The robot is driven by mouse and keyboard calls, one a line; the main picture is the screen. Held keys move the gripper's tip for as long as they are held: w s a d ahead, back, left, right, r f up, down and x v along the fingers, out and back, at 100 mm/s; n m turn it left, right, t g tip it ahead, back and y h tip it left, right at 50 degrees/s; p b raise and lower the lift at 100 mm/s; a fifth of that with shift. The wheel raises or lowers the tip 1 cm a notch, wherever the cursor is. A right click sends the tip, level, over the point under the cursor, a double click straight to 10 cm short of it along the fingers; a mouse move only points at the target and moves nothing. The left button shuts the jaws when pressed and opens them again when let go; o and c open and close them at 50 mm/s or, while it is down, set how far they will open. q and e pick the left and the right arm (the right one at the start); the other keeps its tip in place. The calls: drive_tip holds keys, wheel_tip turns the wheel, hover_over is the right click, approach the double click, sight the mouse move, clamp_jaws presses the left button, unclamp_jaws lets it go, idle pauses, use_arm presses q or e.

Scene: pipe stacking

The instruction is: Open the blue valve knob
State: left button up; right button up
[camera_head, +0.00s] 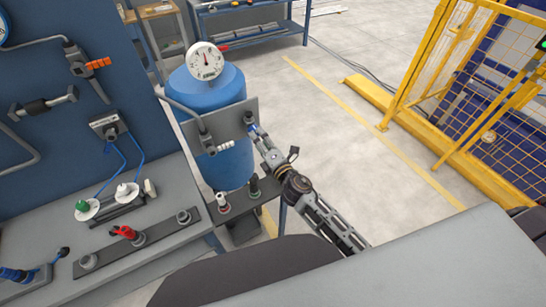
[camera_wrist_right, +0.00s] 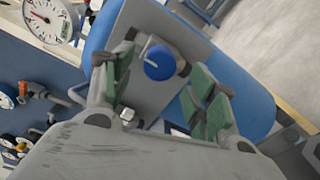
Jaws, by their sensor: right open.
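The blue valve knob (camera_wrist_right: 158,62) is round, with a pale line across its face, and sits on a grey plate (camera_wrist_right: 165,25) in front of the blue tank. In the head view the plate (camera_head: 225,122) shows, but the knob is mostly hidden by my right gripper (camera_head: 256,132). In the right wrist view my right gripper (camera_wrist_right: 162,82) is open, its green-padded fingers on either side of the knob with gaps. It appears empty and not touching the knob. My left gripper is not in view.
The blue tank (camera_head: 213,85) carries a white dial gauge (camera_head: 205,61). A grey bench (camera_head: 45,222) with red and green valves stands at left. A yellow safety fence (camera_head: 470,100) is at right. Open floor (camera_head: 345,120) lies between tank and fence.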

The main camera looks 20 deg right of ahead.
drive_tip(key=v, duration=0.8)
drive_tip(key=shift+s, duration=0.2)
idle(0.3)
drive_tip(key=shift+d, duration=0.1)
idle(0.5)
